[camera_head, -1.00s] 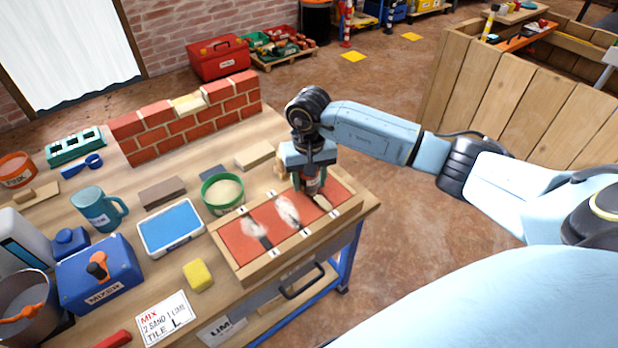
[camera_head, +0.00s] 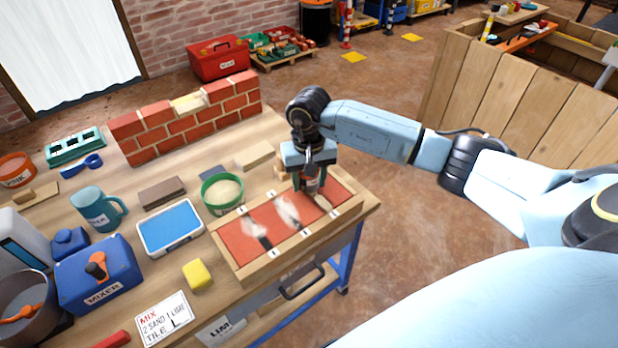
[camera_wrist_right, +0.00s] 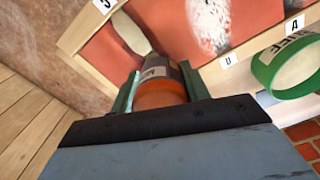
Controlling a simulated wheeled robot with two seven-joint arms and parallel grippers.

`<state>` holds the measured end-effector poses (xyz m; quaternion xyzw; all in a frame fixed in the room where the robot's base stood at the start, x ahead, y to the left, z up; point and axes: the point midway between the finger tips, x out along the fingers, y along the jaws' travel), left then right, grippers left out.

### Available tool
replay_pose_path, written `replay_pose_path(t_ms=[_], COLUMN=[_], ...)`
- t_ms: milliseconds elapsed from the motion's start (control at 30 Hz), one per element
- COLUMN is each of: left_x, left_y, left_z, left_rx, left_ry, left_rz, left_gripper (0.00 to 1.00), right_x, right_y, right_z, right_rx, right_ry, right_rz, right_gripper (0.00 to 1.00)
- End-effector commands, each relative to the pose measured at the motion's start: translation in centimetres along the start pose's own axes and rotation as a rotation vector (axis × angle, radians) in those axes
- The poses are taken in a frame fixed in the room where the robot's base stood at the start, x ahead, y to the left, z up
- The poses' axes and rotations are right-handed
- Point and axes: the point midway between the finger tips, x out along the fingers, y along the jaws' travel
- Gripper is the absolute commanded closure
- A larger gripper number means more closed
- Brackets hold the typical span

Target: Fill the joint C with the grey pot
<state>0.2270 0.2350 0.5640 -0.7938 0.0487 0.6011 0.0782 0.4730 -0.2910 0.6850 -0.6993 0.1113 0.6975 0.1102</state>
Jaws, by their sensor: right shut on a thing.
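My right gripper (camera_head: 312,180) is shut on a small pot with a label and an orange band, mostly hidden in the head view. The pot (camera_wrist_right: 160,85) shows between the fingers in the right wrist view, its far end toward the red panel. The red panel (camera_head: 238,240) lies in a wooden frame on the bench and has several joints across it. Two joints hold whitish, smeared filler. My left gripper is not in view.
A green tub (camera_head: 208,203) stands beside the frame. A blue tray (camera_head: 170,228), a yellow sponge (camera_head: 198,275), a mug (camera_head: 95,210) and a blue mixer box (camera_head: 100,280) stand to the left. A small brick wall (camera_head: 185,125) is behind. Floor right of the bench is clear.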

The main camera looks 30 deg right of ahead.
Motion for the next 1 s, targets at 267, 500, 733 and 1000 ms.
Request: replay_pose_path(t_ms=[267,500,733,1000], left_x=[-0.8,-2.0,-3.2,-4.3], left_y=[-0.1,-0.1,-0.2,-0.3], left_z=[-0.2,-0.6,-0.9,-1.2], left_rx=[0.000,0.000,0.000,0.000], left_ry=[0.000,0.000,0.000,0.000], left_rz=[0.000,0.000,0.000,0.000], left_gripper=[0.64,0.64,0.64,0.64], right_x=[-1.0,-3.1,-5.0,-6.9], right_y=[0.0,0.0,0.0,0.0], right_z=[0.2,0.0,0.1,0.0], right_rx=[-0.002,-0.001,-0.001,0.000], right_ry=[-0.005,-0.002,-0.001,-0.001], right_rz=[0.002,0.001,0.001,0.000], right_gripper=[0.78,0.78,0.78,0.78])
